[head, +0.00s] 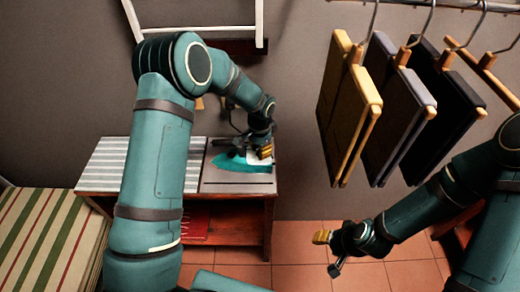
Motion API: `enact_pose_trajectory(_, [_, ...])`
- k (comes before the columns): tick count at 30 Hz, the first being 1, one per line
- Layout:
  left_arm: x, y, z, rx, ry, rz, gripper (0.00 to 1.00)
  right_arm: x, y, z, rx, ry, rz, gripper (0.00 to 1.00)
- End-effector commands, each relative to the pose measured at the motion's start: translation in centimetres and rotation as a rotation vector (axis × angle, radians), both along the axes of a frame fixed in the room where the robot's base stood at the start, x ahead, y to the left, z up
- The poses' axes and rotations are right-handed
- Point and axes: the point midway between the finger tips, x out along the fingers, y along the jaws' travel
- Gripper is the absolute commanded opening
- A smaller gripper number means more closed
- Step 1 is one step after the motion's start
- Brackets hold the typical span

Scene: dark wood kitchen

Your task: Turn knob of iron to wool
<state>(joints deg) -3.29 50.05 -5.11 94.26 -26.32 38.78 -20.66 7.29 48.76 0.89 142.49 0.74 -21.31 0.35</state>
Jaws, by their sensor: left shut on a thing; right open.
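A teal and white iron (240,164) rests on a grey mat (222,186) on the right part of a low wooden table. My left gripper (262,148) is over the iron and shut on it, seemingly at its top. The gripper and wrist hide most of the iron's upper part. The knob and its setting cannot be made out. My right gripper (327,243) is open and empty, low at the right, above the tiled floor and apart from everything.
A striped cloth (105,163) covers the table's left part. A striped cushioned seat (50,235) is at the lower left. Folded clothes (345,105) on hangers hang at the upper right, above my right arm. Tiled floor (300,270) is clear right of the table.

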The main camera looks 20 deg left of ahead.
Motion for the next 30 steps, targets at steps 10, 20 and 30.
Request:
enact_pose_trajectory(10, [-0.2,0.0,-0.2,0.000,0.005,0.000,0.29,0.0,0.0,0.0,0.000,0.000,0.000,0.47])
enact_pose_trajectory(20, [-0.1,0.0,-0.1,0.001,0.002,0.000,0.44,0.0,0.0,0.0,0.000,0.000,0.000,0.47])
enact_pose_trajectory(30, [0.0,0.0,4.1,0.000,-0.003,0.000,0.44,0.0,0.0,0.0,0.000,0.000,0.000,0.47])
